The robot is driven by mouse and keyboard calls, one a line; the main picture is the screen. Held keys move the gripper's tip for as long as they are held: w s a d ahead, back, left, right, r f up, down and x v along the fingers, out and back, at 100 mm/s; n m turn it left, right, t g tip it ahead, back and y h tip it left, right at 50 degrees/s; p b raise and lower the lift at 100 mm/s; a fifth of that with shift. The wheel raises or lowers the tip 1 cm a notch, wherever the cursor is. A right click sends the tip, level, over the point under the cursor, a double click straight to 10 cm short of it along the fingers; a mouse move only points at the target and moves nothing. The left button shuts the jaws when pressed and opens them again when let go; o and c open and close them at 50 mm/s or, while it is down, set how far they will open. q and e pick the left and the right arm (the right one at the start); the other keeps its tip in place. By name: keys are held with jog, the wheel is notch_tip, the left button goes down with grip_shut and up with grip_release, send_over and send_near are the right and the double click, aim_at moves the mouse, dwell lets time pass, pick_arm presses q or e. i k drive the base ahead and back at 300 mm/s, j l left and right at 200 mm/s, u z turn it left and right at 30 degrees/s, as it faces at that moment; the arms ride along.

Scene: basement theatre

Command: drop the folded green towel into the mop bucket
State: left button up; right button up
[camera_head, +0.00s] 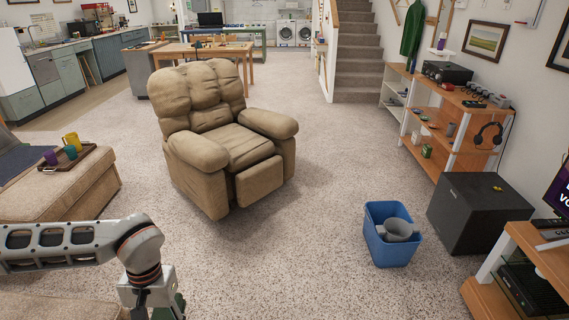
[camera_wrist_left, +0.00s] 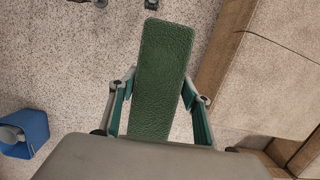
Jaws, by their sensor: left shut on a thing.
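The folded green towel (camera_wrist_left: 160,60) is a long textured strip between the fingers of my left gripper (camera_wrist_left: 159,92) in the left wrist view. The gripper is shut on it, with a finger against each long side. In the head view my left gripper (camera_head: 155,302) is at the bottom left, cut by the frame edge; the towel is mostly out of sight there. The blue mop bucket (camera_head: 393,254), with a grey wringer-like part (camera_head: 398,229) inside, stands on the carpet at the right, well apart from the gripper. It also shows in the left wrist view (camera_wrist_left: 35,124).
A tan recliner (camera_head: 228,140) stands mid-room. A beige ottoman (camera_head: 75,200) with a tray of mugs (camera_head: 52,170) is at the left. A black speaker box (camera_head: 480,222) and wooden shelves (camera_head: 440,147) stand beyond the bucket. Carpet between gripper and bucket is clear.

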aim_at(382, 234)
jog(key=i+z, duration=0.85)
jog(key=i, duration=0.15)
jog(key=i+j+z, duration=0.1)
jog(key=i+z, duration=0.35)
jog(key=i, duration=1.6)
